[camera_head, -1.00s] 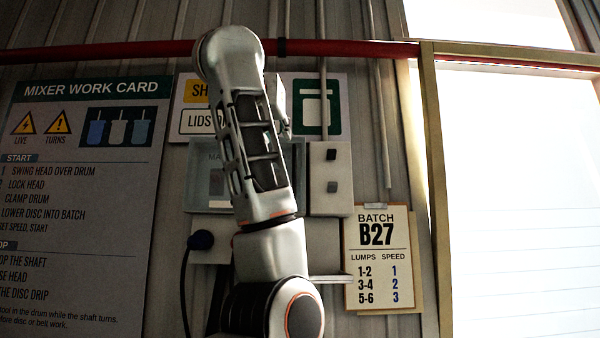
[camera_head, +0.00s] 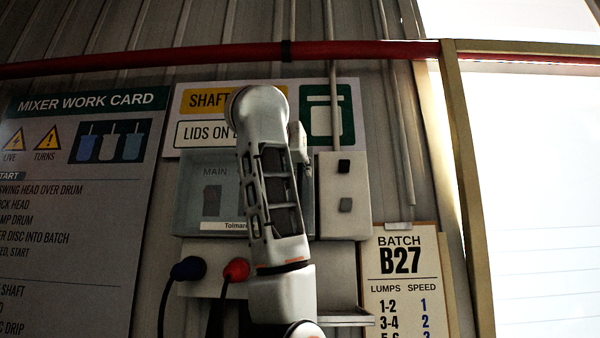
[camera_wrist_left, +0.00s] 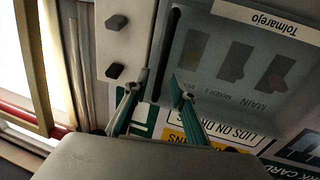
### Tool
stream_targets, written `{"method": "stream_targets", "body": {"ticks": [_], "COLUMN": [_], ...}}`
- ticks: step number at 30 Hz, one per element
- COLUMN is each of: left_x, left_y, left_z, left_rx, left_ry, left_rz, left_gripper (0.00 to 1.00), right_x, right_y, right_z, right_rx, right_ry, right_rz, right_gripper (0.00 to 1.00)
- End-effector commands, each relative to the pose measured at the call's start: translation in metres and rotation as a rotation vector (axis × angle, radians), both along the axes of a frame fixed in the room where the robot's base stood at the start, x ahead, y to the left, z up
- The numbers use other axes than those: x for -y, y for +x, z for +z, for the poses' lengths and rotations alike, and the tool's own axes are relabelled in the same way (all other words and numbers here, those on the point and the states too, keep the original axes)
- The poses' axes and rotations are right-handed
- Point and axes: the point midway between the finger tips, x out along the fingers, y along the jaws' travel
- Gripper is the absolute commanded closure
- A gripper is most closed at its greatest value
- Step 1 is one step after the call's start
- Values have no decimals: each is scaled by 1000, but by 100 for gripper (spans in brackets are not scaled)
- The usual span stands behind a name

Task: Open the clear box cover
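The clear box cover (camera_head: 212,172) is a grey see-through panel on the wall box, with MAIN behind it and a Tolmarejo label along its lower edge. It looks shut. In the head view my left arm hides its right part. In the left wrist view the cover (camera_wrist_left: 225,60) appears upside down, with a long dark strip (camera_wrist_left: 168,50) along its edge. My left gripper (camera_wrist_left: 159,79) is open, its green-grey fingers apart near that strip, one on each side in the picture. Contact cannot be told. My right gripper is not in view.
A grey switch box (camera_head: 344,190) with two dark knobs stands right of the cover. A red pipe (camera_head: 180,57) runs above. A batch card (camera_head: 400,285) hangs at lower right.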

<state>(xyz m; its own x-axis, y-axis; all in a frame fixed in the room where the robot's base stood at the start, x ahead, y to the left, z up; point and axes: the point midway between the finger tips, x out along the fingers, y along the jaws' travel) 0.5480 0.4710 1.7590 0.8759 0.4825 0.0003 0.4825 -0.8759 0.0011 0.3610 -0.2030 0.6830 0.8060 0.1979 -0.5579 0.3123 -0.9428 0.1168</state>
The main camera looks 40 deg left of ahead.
Motion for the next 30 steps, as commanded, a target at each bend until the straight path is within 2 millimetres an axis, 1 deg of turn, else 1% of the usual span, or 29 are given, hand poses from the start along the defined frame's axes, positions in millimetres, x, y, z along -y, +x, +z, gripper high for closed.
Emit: {"method": "stream_targets", "body": {"ticks": [1, 3, 9, 18, 19, 20, 21, 22, 30], "left_x": [-5, -10, -17, -18, -18, -18, -18, -18, -17], "left_y": [7, 15, 31, 33, 33, 33, 33, 33, 33], "left_z": [2, 1, 0, -1, 0, 0, 0, 0, 0], "left_rx": [-3, -3, -1, -1, -1, -1, -1, -1, 0], "left_ry": [-1, -1, 0, 0, 0, 0, 0, 0, 0], "left_rz": [3, 4, 1, 0, 0, 0, 0, 0, -4], "left_gripper": [75, 75, 75, 75, 80, 88, 98, 100, 100], "right_x": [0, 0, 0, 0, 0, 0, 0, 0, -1], "right_y": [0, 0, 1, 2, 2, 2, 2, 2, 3], "right_z": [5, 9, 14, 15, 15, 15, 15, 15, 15], "right_rx": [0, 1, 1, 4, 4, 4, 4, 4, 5], "right_ry": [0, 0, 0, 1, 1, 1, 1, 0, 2], "right_rz": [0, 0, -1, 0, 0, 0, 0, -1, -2], "right_gripper": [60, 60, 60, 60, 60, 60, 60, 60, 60]}}
